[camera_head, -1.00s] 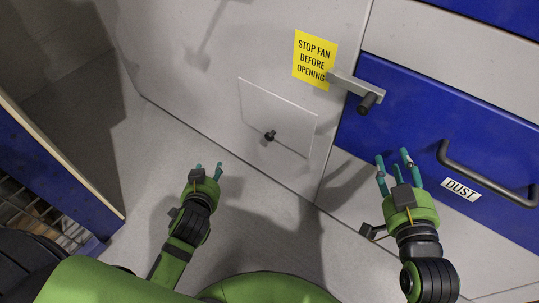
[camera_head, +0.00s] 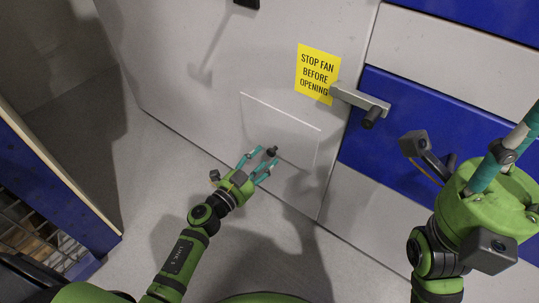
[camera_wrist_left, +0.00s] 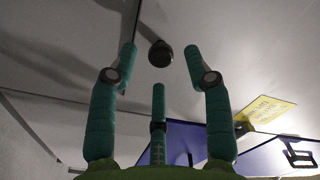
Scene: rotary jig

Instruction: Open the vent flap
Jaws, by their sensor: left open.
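The vent flap (camera_head: 292,122) is a thin-edged square panel in the grey cabinet wall, lying flush as far as I can see. Its small black knob (camera_head: 272,151) is near its lower edge. My left gripper (camera_head: 261,157) is open, with its teal fingertips on either side of the knob. In the left wrist view the knob (camera_wrist_left: 160,54) shows between the spread fingertips (camera_wrist_left: 160,62); I see no clear contact. My right gripper (camera_head: 508,160) is at the right edge, near the camera and away from the flap; its fingers are partly cut off.
A yellow sign (camera_head: 317,73) reads "STOP FAN BEFORE OPENING". A grey latch with a black handle (camera_head: 362,103) sticks out right of the flap. A blue drawer front (camera_head: 386,143) is behind my right arm. Clear grey floor (camera_head: 170,165) lies left of my left arm.

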